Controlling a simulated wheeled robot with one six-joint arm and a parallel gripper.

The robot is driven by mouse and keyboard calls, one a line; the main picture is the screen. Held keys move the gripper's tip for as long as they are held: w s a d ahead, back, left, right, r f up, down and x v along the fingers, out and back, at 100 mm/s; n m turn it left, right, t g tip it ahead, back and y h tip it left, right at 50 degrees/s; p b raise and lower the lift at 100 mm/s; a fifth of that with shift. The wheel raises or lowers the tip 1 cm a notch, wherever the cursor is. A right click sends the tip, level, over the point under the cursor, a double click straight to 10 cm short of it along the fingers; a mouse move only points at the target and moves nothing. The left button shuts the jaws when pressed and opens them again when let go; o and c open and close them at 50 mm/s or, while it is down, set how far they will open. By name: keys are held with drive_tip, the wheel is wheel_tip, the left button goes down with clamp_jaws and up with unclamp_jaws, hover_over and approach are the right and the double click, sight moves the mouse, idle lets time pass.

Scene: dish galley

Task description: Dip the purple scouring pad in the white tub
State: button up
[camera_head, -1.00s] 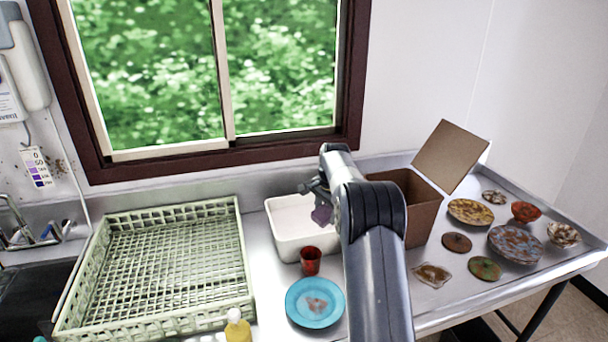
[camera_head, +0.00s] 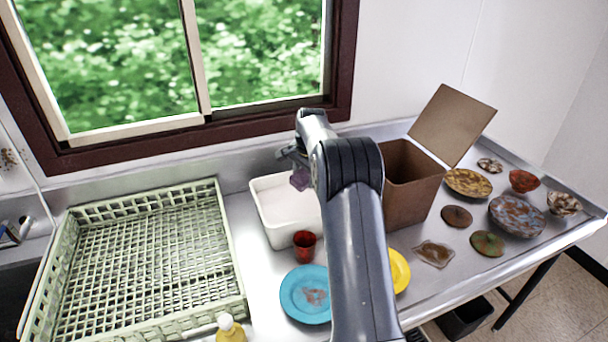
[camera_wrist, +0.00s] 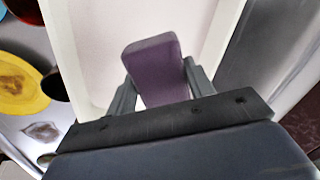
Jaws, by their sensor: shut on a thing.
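The purple scouring pad (camera_wrist: 153,68) is held between the two fingers of my gripper (camera_wrist: 158,80), which is shut on it. In the head view the pad (camera_head: 299,180) shows small at the end of my arm, over the white tub (camera_head: 274,234). In the wrist view the white tub (camera_wrist: 72,62) lies below and around the pad, with its pale inside behind it. The pad appears to be above the tub's contents; I cannot tell the exact height. My arm hides the tub's right side in the head view.
A red cup (camera_head: 304,245) and a stained blue plate (camera_head: 306,294) stand in front of the tub. A yellow plate (camera_head: 399,270) is partly behind my arm. An open brown box (camera_head: 414,190) stands right of the tub, a green rack (camera_head: 232,250) left. Soiled dishes lie at right.

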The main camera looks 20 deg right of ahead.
drive_tip(key=shift+s+f+b+x, duration=0.1)
drive_tip(key=shift+s+b+x, duration=0.3)
drive_tip(key=shift+b+x, duration=0.9)
drive_tip(key=shift+s+f+b+x, duration=0.1)
drive_tip(key=shift+s+b+x, duration=0.35)
drive_tip(key=shift+x, duration=1.5)
drive_tip(key=shift+s+f+b+x, duration=0.1)
drive_tip(key=shift+s+b+x, duration=0.25)
drive_tip(key=shift+b+x, duration=0.95)
drive_tip(key=shift+w+f+p, duration=0.1)
drive_tip(key=shift+f+p, duration=0.1)
drive_tip(key=shift+p, duration=0.3)
drive_tip(key=shift+w+r+p+v, duration=0.1)
drive_tip(key=shift+w+p+v, duration=0.35)
drive_tip(key=shift+p+v, duration=1.1)
drive_tip(key=shift+w+r+p+v, duration=0.1)
drive_tip(key=shift+w+p+v, duration=0.3)
drive_tip(key=shift+p+v, duration=1.2)
drive_tip(key=shift+w+r+p+v, duration=0.1)
drive_tip(key=shift+w+p+v, duration=0.6)
drive_tip(key=shift+v, duration=1.45)
drive_tip(key=shift+s, duration=0.3)
